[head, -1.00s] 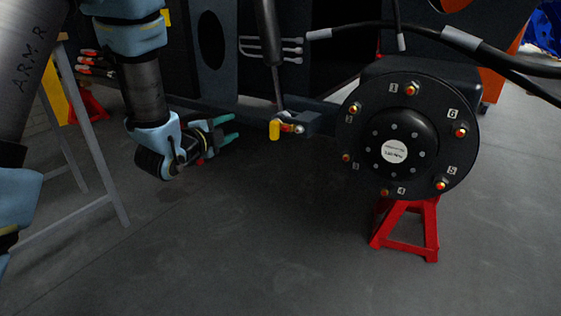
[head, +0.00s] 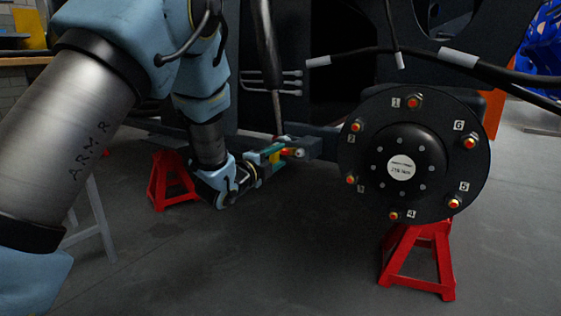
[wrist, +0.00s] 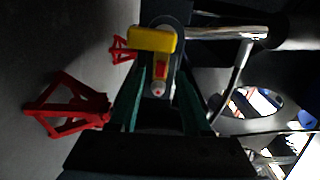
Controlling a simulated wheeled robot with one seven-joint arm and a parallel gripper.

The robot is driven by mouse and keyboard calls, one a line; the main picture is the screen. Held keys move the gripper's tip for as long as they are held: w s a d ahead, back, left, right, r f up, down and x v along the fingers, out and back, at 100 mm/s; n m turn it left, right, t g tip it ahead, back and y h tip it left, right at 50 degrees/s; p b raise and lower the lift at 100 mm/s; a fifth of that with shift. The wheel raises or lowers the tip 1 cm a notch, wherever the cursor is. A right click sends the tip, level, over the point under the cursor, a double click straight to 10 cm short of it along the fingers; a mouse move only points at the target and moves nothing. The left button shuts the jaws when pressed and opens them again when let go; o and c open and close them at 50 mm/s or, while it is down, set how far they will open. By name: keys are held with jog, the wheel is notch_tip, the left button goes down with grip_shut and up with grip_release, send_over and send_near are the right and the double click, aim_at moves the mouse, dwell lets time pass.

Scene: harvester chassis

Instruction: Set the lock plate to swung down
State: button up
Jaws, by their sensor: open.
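The yellow lock plate (wrist: 152,39) shows in the wrist view at the end of a red and orange pin (wrist: 160,70) with a pale tip. It lies across the pin and reaches further to the picture's left. In the head view the yellow plate (head: 274,157) is partly hidden by my green fingers. My gripper (head: 272,150) is open at the pin, below the cylinder rod. In the wrist view my two fingers (wrist: 158,92) stand on either side of the pin, with the plate beyond them. I cannot tell whether they touch anything.
The round black hub (head: 402,168) with numbered bolts is right of my gripper, on a red stand (head: 418,262). Another red stand (head: 172,182) is behind my arm. The rod (head: 270,60) comes down just above the plate. The floor in front is clear.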

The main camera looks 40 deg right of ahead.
jog(key=shift+x, duration=0.75)
jog(key=shift+c, duration=0.4)
grip_shut()
